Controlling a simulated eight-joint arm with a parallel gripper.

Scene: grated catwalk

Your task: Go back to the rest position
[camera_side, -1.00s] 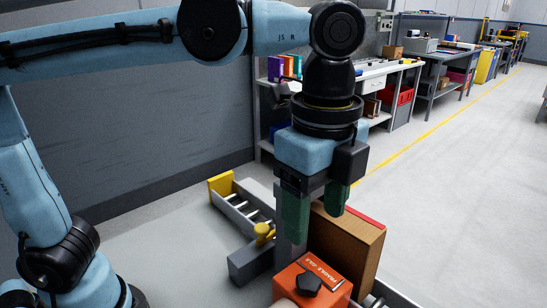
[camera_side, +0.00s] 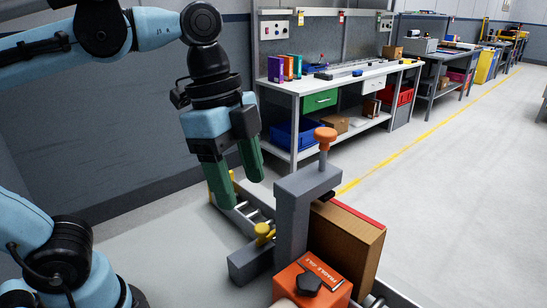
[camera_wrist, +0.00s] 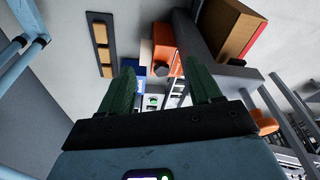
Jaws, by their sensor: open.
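My gripper (camera_side: 246,184) is open and empty. Its two green fingers point down in the side view, above and behind the grey clamp-like stand (camera_side: 292,215). In the wrist view the fingers of my gripper (camera_wrist: 166,80) are spread apart with nothing between them. An orange box (camera_side: 318,275) with a label and a dark knob-like piece on top sits at the front. It also shows in the wrist view (camera_wrist: 164,45). A brown cardboard box (camera_side: 345,245) with a red edge stands beside it.
The grey stand carries an orange knob (camera_side: 325,135) on a post, right of my gripper. A roller conveyor (camera_side: 263,222) runs below. A workbench (camera_side: 345,80) with binders and bins stands behind. The floor (camera_side: 470,200) at the right is clear.

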